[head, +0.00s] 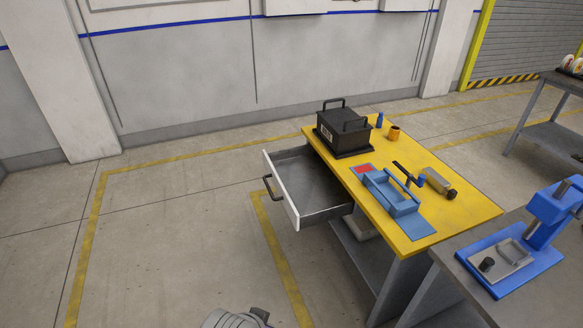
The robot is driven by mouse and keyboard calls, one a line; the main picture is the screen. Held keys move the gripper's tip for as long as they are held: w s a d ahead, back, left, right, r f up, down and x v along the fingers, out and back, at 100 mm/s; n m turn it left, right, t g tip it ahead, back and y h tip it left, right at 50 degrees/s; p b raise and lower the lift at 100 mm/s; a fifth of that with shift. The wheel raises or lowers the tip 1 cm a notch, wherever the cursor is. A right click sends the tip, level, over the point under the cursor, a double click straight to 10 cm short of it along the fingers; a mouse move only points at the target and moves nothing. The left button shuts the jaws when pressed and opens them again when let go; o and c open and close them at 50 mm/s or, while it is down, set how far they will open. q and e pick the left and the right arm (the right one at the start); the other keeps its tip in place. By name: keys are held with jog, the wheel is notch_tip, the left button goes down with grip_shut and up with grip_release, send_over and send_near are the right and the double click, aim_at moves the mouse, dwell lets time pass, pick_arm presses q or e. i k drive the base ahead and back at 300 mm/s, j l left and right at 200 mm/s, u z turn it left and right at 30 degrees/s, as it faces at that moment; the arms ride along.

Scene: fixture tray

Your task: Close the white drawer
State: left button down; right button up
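The white drawer (280,190) stands pulled out from the left side of the yellow-topped workbench (415,243). Its white front faces left and carries a dark bar handle (270,186). The grey inside of the drawer is in plain view and looks empty. Neither of my grippers can be made out in the head view, and nothing touches the drawer.
On the bench are a black case (340,130), an orange cup (393,133), a blue fixture tray (392,194) and a grey cylindrical part (437,181). A blue press (535,225) stands on a grey table at right. Floor left of the drawer is clear.

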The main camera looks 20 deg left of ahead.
aim_at(311, 194)
jog(key=i+j, duration=0.45)
jog(key=i+j+z, duration=0.15)
jog(key=i+j, duration=0.8)
jog(key=j, duration=0.25)
jog(key=l+z, duration=0.05)
